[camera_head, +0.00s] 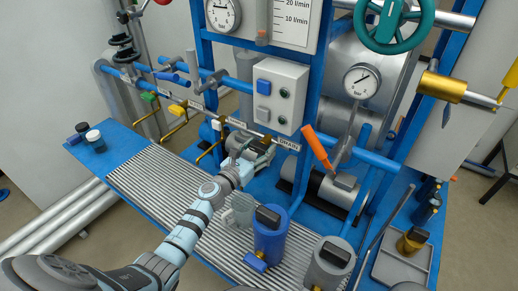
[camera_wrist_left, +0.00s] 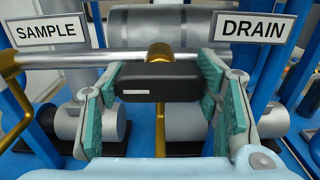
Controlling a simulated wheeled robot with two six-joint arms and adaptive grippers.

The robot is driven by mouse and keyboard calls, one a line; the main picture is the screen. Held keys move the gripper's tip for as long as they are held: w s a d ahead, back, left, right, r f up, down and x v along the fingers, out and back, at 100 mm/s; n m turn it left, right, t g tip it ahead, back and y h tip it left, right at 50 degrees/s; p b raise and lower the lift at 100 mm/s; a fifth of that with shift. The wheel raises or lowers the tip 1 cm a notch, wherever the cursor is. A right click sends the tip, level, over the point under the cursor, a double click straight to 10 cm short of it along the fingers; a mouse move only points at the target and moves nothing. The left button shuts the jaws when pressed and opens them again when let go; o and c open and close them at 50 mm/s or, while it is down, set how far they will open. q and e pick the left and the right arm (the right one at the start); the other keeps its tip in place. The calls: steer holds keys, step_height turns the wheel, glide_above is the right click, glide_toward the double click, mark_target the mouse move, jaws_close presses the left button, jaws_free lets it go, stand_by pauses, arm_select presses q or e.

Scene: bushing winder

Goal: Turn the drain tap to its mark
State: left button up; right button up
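The drain tap shows in the left wrist view as a black bar handle (camera_wrist_left: 160,83) with a short white line on it, under a brass stem. The white DRAIN sign (camera_wrist_left: 254,31) hangs to its right; the sign also shows in the head view (camera_head: 288,144). My left gripper (camera_wrist_left: 160,95) has its teal pads on both ends of the handle, with no gap visible on either side, so it looks shut on the tap. In the head view my left gripper (camera_head: 247,155) is at the pipe rail and hides most of the tap. My right gripper is out of view.
The SAMPLE sign (camera_wrist_left: 46,31) hangs to the left. An orange lever (camera_head: 318,148) stands to the right of the tap.

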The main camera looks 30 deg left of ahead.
arm_select(q)
steer(key=c, duration=0.3)
steer(key=shift+n, duration=0.4)
steer(key=n, duration=0.3)
steer(key=shift+n+p, duration=0.3)
steer(key=shift+p, duration=0.1)
steer(key=n+p, duration=0.1)
steer(key=n, duration=0.3)
steer(key=shift+n, duration=0.3)
steer(key=n+p, duration=0.1)
steer(key=n, duration=0.3)
steer(key=shift+n, duration=0.3)
steer(key=shift+n+p, duration=0.55)
steer(key=shift+n, duration=1.65)
